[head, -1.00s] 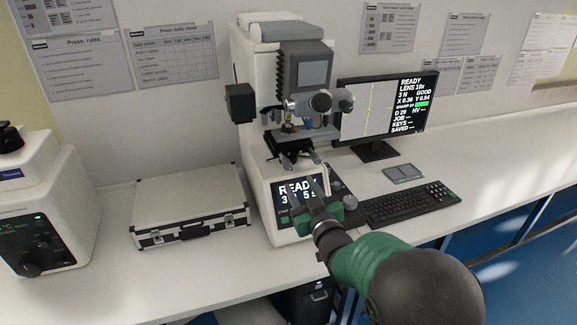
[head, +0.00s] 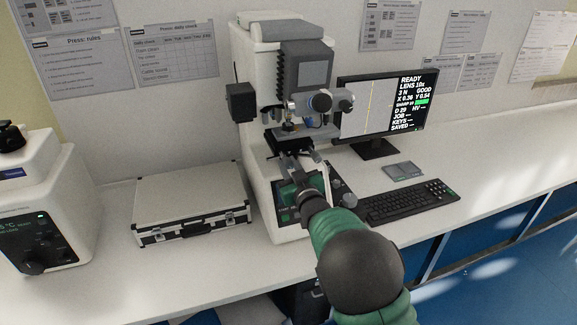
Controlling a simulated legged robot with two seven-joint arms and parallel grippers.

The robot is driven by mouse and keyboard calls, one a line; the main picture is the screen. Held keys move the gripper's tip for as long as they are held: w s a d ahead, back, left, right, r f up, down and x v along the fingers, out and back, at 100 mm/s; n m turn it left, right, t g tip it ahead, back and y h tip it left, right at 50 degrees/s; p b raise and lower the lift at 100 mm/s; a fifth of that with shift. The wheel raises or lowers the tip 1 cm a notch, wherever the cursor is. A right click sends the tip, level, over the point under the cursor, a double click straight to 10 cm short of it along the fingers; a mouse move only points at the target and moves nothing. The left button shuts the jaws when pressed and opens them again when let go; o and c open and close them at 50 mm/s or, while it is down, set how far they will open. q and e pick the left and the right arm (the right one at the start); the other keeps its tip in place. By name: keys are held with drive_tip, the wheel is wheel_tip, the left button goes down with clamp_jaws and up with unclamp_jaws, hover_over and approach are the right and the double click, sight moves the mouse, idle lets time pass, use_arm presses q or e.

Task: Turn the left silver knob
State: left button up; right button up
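The hardness tester (head: 258,120) stands on the bench with a dark stage (head: 290,143) under its lens turret. My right gripper (head: 290,161) is at the front underside of the stage, in front of the tester's panel. Its fingers overlap the area where the small silver knobs hang below the stage. The left silver knob is mostly hidden there, and I cannot tell whether the fingers touch it. Another silver knob (head: 317,157) shows just right of the fingers. The finger gap is too small to read. My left gripper is not in view.
A silver case (head: 190,205) lies left of the tester, with a white device (head: 40,215) at the far left. A monitor (head: 383,105), keyboard (head: 410,202) and grey pad (head: 404,171) are to the right. The bench front between case and device is clear.

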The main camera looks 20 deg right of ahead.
clamp_jaws()
drive_tip(key=shift+f+n+b, duration=0.2)
drive_tip(key=shift+n+b, duration=0.3)
drive_tip(key=shift+b, duration=0.15)
drive_tip(key=shift+r, duration=0.15)
drive_tip(key=o, duration=0.7)
unclamp_jaws()
drive_tip(key=s, duration=0.5)
drive_tip(key=s+b, duration=0.1)
drive_tip(key=s, duration=1)
drive_tip(key=shift+s+d, duration=0.25)
drive_tip(key=shift+s, duration=0.15)
